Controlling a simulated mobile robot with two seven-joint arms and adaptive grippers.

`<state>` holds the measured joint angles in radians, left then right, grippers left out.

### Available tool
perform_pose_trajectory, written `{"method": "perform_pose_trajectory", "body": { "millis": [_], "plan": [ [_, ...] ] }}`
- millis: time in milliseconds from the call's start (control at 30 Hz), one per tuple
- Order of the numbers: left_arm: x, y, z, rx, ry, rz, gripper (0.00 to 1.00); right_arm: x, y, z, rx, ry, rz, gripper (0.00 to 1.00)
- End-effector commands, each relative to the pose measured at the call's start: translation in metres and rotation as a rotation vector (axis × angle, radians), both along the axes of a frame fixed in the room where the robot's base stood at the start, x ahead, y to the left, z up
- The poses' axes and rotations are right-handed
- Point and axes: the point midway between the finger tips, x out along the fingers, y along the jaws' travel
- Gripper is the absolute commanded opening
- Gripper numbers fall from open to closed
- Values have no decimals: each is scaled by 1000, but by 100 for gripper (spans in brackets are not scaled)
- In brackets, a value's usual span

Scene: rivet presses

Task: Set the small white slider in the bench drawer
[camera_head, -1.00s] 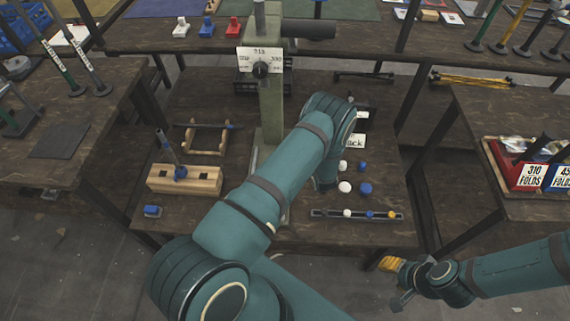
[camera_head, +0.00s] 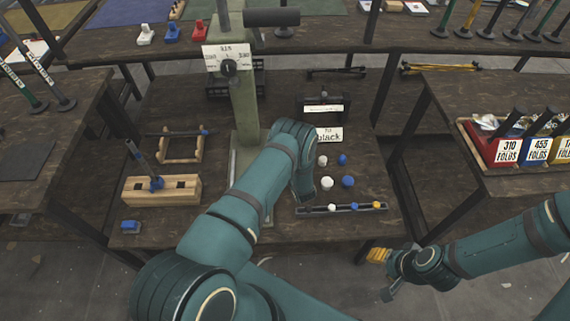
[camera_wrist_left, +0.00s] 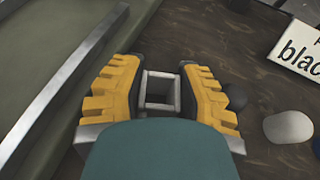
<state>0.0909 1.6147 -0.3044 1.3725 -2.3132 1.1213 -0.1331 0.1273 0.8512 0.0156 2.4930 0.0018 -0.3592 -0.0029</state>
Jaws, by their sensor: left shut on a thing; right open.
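My left gripper (camera_wrist_left: 160,95) has its yellow fingers shut on a small pale, hollow square piece (camera_wrist_left: 158,76) in the left wrist view. It may be the white slider; I cannot tell for sure. In the head view my left arm hides that gripper, near the press column's foot. My right gripper (camera_head: 380,275) is open and empty, low at the right, in front of the bench's front edge. A white piece (camera_head: 146,36) stands beside a blue one (camera_head: 172,34) and a red one (camera_head: 200,31) on the back bench. I cannot make out a drawer.
The green press column (camera_head: 245,110) stands mid-bench. Right of my left arm are a "black" card (camera_head: 329,135), white and blue knobs (camera_head: 327,184) and a dark rail (camera_head: 362,208). A wooden block (camera_head: 180,190) and a blue piece (camera_head: 131,227) lie left. Labelled bins (camera_head: 508,150) stand right.

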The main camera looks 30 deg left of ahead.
Motion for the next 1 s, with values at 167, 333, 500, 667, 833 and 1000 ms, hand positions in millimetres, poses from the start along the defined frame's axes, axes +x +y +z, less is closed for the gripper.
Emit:
{"method": "perform_pose_trajectory", "body": {
  "millis": [167, 333, 500, 667, 833, 1000],
  "plan": [
    [0, 0, -3, -1, -1, 0, 52, 0, 0, 0, 0, 0, 0, 47],
    [0, 0, -3, 0, 0, 0, 59, 0, 0, 0, 0, 0, 0, 47],
    [0, 0, -2, 0, 0, 0, 59, 0, 0, 0, 0, 0, 0, 47],
    [-5, -7, 4, -2, 2, -2, 59, -1, 0, 3, 0, 1, 0, 47],
    [-24, -29, 18, -1, 4, -4, 59, -2, 0, 13, 1, 6, 1, 47],
    [-46, -54, 31, -1, 2, -3, 59, -4, 1, 21, 2, 10, 2, 47]
  ]
}}
